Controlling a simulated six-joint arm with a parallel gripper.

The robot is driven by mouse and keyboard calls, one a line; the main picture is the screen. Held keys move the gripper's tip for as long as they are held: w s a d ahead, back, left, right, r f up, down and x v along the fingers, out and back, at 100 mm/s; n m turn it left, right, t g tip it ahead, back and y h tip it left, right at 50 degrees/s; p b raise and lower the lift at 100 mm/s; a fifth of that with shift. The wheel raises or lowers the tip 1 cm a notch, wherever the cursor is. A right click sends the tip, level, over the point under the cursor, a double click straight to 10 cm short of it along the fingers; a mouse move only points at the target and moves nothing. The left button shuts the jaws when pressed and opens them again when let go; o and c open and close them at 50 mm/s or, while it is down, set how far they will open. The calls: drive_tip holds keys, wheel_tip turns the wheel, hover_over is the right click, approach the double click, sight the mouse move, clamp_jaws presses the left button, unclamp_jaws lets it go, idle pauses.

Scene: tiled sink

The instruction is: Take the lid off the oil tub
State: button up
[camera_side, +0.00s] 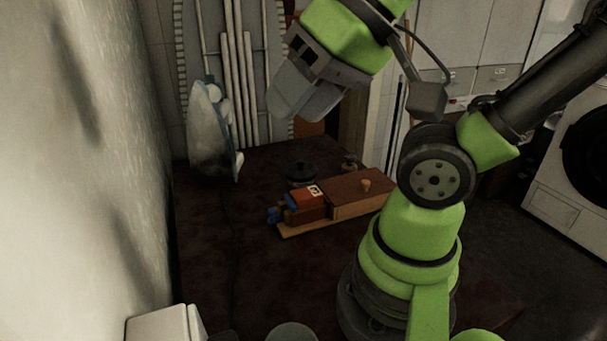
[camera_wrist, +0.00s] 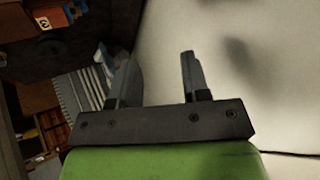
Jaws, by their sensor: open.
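A wooden box (camera_side: 345,204) with a small round knob on its top lies on the dark floor. A dark round tub (camera_side: 300,171) stands just behind it, and a small brassy thing (camera_side: 348,162) stands behind the box. The dark round tub is most likely the oil tub; its lid is too dark to tell apart from the body. My gripper (camera_side: 291,98) is open and empty, high above and apart from all of these. In the wrist view my gripper (camera_wrist: 158,60) shows spread fingers with nothing between them.
Red and blue items (camera_side: 303,203) sit at the box's left end. A white and grey upright object (camera_side: 208,130) leans at the back left. A pale wall (camera_side: 80,170) closes the left side; a washing machine (camera_side: 572,180) stands at the right.

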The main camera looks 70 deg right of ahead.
drive_tip(key=shift+o, duration=0.4)
drive_tip(key=o, duration=1)
drive_tip(key=w+d+f+h, duration=0.1)
drive_tip(key=w+d+h, duration=0.1)
drive_tip(key=w+d, duration=0.6)
drive_tip(key=m+g+h, duration=0.2)
drive_tip(key=g, duration=0.1)
approach(301, 162)
drive_tip(key=x, duration=0.4)
drive_tip(key=shift+w+d+f, duration=0.1)
drive_tip(key=shift+f, duration=0.15)
drive_tip(key=shift+x, duration=2.95)
